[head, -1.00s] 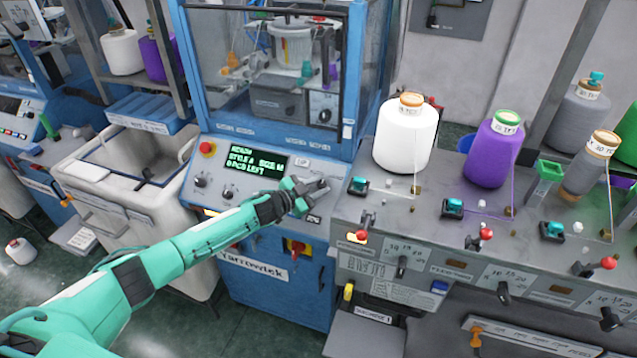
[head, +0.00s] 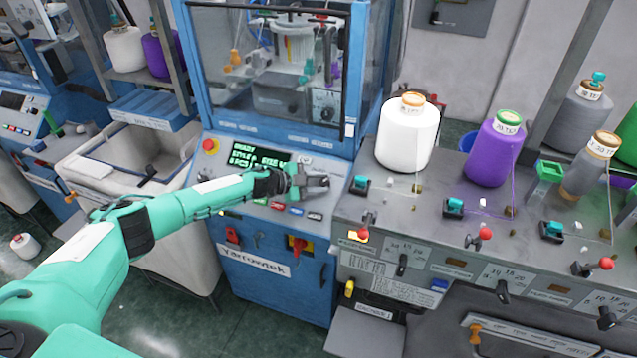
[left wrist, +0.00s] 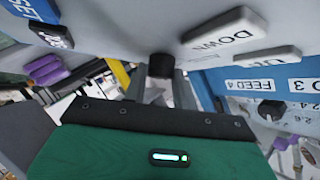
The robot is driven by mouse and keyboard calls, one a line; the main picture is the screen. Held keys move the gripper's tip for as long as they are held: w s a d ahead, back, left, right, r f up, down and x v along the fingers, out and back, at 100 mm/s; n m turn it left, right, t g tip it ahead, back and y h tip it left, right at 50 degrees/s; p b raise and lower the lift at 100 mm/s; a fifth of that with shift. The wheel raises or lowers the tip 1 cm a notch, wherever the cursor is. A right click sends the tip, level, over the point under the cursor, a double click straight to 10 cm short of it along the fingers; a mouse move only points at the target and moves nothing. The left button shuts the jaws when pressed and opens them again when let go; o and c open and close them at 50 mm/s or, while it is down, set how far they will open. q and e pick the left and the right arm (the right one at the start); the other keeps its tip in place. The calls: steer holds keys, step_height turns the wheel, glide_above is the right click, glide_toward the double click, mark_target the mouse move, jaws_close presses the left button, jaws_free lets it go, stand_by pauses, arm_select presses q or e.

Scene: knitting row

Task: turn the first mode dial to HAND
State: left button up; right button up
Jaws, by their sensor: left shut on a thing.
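My left gripper (head: 318,184) is at the right part of the blue knitting machine's sloping control panel (head: 222,178). In the left wrist view its two grey fingers are closed around a small black knob (left wrist: 161,65) on the panel, which I take to be a mode dial. The knob's setting and any HAND marking cannot be read. In the head view the gripper hides this knob, and my left arm covers the panel's left dials. My right gripper is not in view.
Push buttons sit close to the fingers, including a white one marked DOWN (left wrist: 240,36). A red button (head: 210,145) is at the panel's left. To the right stands a grey bench (head: 400,222) with a white cone (head: 407,140), a purple cone (head: 494,153) and red-tipped levers.

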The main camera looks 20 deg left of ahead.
arm_select(q)
steer(key=o, duration=1)
steer(key=shift+c, duration=0.2)
steer(key=b+v, duration=0.3)
steer(key=v, duration=1)
steer(key=shift+s+a+r+b, duration=0.25)
steer(key=shift+a+b, duration=0.05)
steer(key=shift+b, duration=0.05)
